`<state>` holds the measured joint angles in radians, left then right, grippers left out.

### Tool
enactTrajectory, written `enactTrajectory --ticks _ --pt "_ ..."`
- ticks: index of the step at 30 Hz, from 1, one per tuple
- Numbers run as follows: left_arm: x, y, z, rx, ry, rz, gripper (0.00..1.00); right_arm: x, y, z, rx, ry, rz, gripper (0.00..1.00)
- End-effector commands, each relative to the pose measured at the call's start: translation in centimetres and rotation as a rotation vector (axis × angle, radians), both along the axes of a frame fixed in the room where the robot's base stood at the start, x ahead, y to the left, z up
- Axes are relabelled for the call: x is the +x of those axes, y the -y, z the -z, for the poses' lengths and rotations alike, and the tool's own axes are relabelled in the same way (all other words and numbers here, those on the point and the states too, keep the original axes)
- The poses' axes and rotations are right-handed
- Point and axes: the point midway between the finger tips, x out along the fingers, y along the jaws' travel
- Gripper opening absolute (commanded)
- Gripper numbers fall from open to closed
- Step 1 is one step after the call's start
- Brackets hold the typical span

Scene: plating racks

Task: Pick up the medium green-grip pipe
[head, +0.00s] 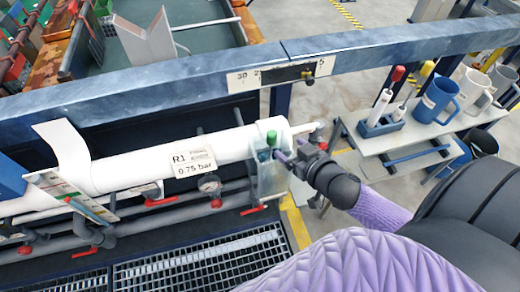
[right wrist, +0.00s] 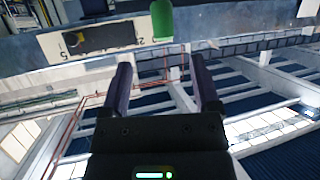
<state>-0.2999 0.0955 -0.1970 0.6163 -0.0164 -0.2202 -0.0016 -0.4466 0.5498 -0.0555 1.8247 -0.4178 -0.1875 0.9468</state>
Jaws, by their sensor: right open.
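The green grip (head: 271,138) of the pipe stands upright at the right end of the large white horizontal cylinder, above a translucent holder (head: 266,182). The lower part of the pipe is hard to make out there. My right gripper (head: 281,156) is just right of the green grip, its fingers pointing towards it. In the right wrist view the fingers (right wrist: 161,68) are apart with nothing between them, and the green grip (right wrist: 162,18) shows beyond their tips, roughly centred. My left gripper is out of view.
A blue beam (head: 150,90) with a numbered plate (head: 258,78) runs behind the grip. The white cylinder (head: 125,168) lies to its left. A side table (head: 425,138) at right carries a blue stand (head: 380,126) with red- and yellow-topped items, and several mugs.

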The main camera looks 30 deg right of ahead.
Motion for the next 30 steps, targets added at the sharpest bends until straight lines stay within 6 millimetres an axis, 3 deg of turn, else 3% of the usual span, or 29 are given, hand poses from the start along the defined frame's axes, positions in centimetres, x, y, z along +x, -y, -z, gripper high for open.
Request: enactTrajectory --ticks 13,21,23,30 --pt "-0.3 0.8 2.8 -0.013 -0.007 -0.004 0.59 7.5 -0.9 3.6 -0.004 0.001 0.001 0.79" --pt "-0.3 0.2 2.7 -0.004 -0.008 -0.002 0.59 8.2 -1.0 3.6 -0.002 -0.001 0.0 0.79" --pt "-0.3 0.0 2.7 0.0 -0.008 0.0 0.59 8.1 -1.0 3.6 -0.002 -0.001 0.0 0.69" --pt "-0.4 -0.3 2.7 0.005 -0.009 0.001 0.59 8.1 -1.0 3.6 -0.002 -0.001 0.0 0.18"
